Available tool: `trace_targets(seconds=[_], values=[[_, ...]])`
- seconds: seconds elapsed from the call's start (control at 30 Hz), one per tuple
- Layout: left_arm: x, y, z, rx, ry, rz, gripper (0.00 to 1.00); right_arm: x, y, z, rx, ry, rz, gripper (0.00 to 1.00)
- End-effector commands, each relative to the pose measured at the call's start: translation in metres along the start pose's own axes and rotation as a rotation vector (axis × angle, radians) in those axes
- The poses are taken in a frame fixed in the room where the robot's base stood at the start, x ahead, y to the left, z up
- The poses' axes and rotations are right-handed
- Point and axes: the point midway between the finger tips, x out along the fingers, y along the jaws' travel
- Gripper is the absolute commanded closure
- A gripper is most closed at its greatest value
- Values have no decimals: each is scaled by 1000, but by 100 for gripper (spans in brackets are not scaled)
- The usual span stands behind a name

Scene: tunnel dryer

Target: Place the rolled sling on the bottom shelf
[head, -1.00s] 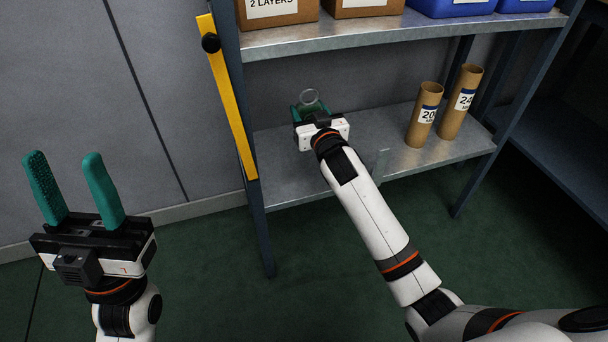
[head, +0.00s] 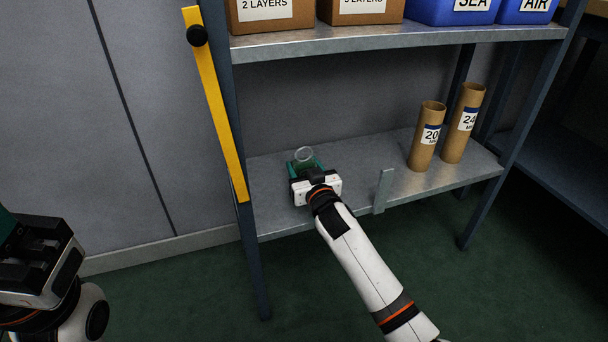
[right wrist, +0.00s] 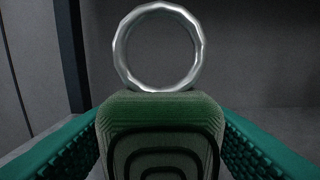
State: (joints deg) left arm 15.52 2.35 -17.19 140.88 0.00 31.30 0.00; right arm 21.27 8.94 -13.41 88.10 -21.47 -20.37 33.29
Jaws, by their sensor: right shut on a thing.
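The rolled sling (right wrist: 158,112) is a green roll with dark spiral layers at its end and a pale metal ring (right wrist: 159,48) standing up on top. My right gripper (head: 304,163) is shut on it, a teal finger on each side in the right wrist view. In the head view it holds the sling over the left part of the bottom shelf (head: 350,185), a grey metal board. I cannot tell whether the sling touches the board. My left gripper (head: 8,235) is cut off at the left edge; its fingertips are out of view.
Two cardboard tubes, one marked 20 (head: 427,138) and a taller one (head: 463,125), stand right on the bottom shelf. A small metal upright (head: 383,190) rises from its front edge. Boxes and blue bins stand on the shelf above (head: 400,38). A yellow bar (head: 218,110) is at left.

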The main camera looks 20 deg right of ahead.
Motion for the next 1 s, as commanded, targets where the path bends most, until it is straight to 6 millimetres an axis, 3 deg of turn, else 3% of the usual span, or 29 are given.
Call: trace_targets(seconds=[0.37, 0.4, 0.53, 0.87, 1.0], values=[[1, 0, 0, 1, -4, -2, 53, 0, 0, -2, 2, -3, 1, 76], [2, 0, 1, 1, -5, -3, 53, 0, 0, -3, 2, -1, 0, 42], [2, 0, 0, 1, -5, -3, 53, 0, 0, -3, 1, -1, 0, 24], [4, 0, 0, 0, -7, -3, 53, 0, 0, 2, -1, -2, 1, 24], [2, 2, -2, -2, 14, 8, 53, -17, 0, 1, 3, 1, 1, 24]])
